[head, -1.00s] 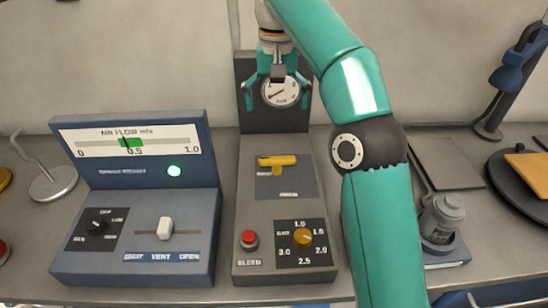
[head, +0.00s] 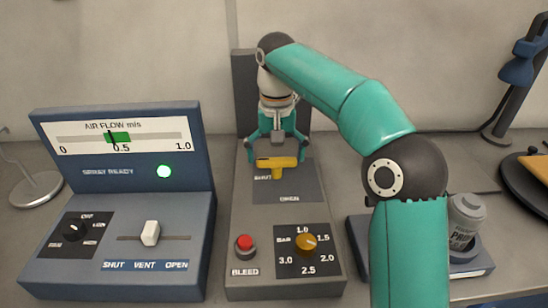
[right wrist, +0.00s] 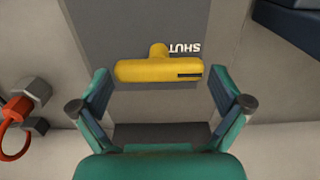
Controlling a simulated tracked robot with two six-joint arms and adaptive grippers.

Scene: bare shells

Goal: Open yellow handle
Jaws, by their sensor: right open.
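The yellow handle (head: 276,167) lies crosswise on the dark plate of the middle grey panel, beside the printed word SHUT; the word OPEN is printed lower on that plate. My right gripper (head: 277,158) is just above and behind the handle, pointing down, with its teal fingers spread. In the right wrist view the handle (right wrist: 160,71) lies ahead of the gap between the open fingers (right wrist: 163,104), and nothing is held. I cannot tell whether a fingertip touches the handle. My left gripper is not in view.
The panel also bears a red bleed button (head: 245,246) and an orange pressure knob (head: 306,244). A blue air flow console (head: 117,240) stands at left. A grey canister (head: 465,222) stands at right, beyond my arm. The right wrist view shows an orange-red hook (right wrist: 14,122) at left.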

